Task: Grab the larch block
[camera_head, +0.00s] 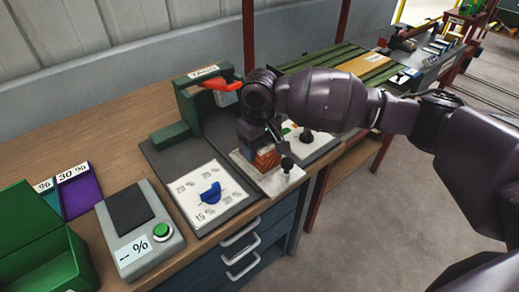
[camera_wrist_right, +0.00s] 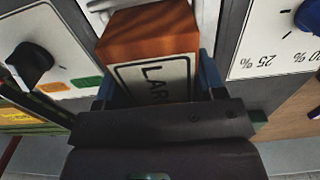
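In the head view the block (camera_head: 267,158) shows as a small orange piece at a pale metal plate (camera_head: 284,181) by the bench's front edge. My right gripper (camera_head: 258,140) is right above it and hides part of it. My left gripper is not in view.
A dial panel with a blue knob (camera_head: 210,194) lies left of the block, and one with a black knob (camera_head: 306,138) lies right. A green press with a red handle (camera_head: 215,85) stands behind. A scale (camera_head: 140,229), coloured trays (camera_head: 76,190) and a green box (camera_head: 40,240) are further left.

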